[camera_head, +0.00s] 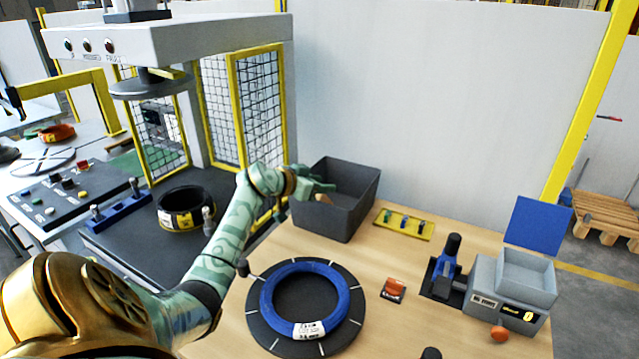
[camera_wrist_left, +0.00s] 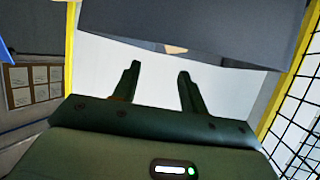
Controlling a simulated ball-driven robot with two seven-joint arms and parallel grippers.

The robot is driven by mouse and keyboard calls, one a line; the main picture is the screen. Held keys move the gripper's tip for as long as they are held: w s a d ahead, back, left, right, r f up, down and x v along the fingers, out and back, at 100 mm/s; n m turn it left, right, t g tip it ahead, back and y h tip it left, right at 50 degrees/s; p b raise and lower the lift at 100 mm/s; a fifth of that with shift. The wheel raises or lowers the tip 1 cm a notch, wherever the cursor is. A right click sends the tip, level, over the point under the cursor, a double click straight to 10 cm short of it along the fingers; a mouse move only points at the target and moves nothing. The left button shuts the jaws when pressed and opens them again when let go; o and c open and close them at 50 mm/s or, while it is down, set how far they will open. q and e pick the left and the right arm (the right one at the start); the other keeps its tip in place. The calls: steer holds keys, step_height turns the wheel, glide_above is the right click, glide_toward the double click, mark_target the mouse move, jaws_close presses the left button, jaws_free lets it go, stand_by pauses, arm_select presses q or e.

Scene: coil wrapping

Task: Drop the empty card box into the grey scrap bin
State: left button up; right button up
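The grey scrap bin (camera_head: 352,215) stands at the back of the wooden table, and its dark wall also shows across the top of the left wrist view (camera_wrist_left: 230,30). My left gripper (camera_head: 318,190) is at the bin's left rim. In the left wrist view its two fingers (camera_wrist_left: 158,78) stand apart with nothing between them. A small tan piece (camera_head: 322,199) shows at the bin's opening by the fingers, and a tan patch shows beyond the fingers in the left wrist view (camera_wrist_left: 175,49). It may be the card box; most of it is hidden. My right gripper is not in view.
A blue coil (camera_head: 268,296) lies on a round dark turntable in front of the bin. A yellow tray (camera_head: 404,224) is right of the bin. A grey scale-like unit (camera_head: 510,285) and a blue-and-black tool (camera_head: 447,262) stand farther right. A yellow-framed mesh guard (camera_head: 262,105) rises behind my left arm.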

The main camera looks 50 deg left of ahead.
arm_select(q)
steer(key=shift+s+r, duration=0.2)
steer(key=shift+r, duration=0.05)
steer(key=p+v, duration=0.3)
steer(key=v, duration=0.8)
steer(key=shift+s, duration=0.35)
